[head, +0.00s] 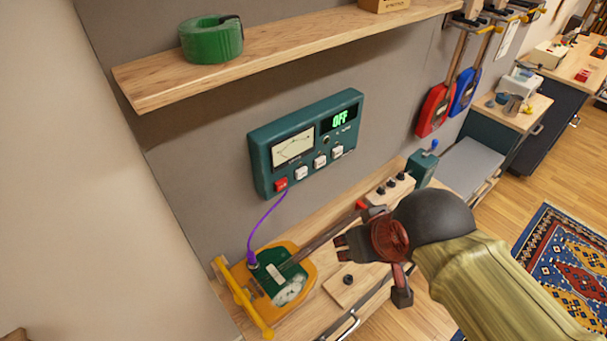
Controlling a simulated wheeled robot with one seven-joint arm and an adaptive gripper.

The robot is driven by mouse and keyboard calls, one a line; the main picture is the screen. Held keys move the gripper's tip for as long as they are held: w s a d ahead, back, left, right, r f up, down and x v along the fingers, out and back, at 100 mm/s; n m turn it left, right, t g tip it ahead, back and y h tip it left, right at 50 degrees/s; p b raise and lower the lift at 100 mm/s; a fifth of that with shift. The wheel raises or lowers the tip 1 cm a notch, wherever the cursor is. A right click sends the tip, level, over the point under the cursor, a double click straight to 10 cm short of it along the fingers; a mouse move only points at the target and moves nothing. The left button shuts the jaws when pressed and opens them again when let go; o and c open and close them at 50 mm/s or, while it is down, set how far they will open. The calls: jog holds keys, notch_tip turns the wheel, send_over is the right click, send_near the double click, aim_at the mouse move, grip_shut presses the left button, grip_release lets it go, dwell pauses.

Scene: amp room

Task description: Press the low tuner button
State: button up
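The tuner (305,145) is a teal box on the grey wall below the shelf. It has a needle meter (293,149) and a display (340,118) reading "OFF" in green. Along its lower edge are a red button (281,185) and three white buttons (320,161). The labels are too small to read, so I cannot tell which button is the low one. My gripper (374,270) is below and right of the tuner, over the bench and apart from the buttons. Its fingers look spread, with nothing visible between them.
A purple cable (267,218) runs from the tuner to a green-and-orange device (272,280) on the bench. A wooden shelf (290,52) holding a green roll (211,40) juts out above. Red and blue guitars (437,108) hang at right.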

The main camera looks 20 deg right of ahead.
jog(key=c, duration=0.6)
grip_shut()
dwell(0.8)
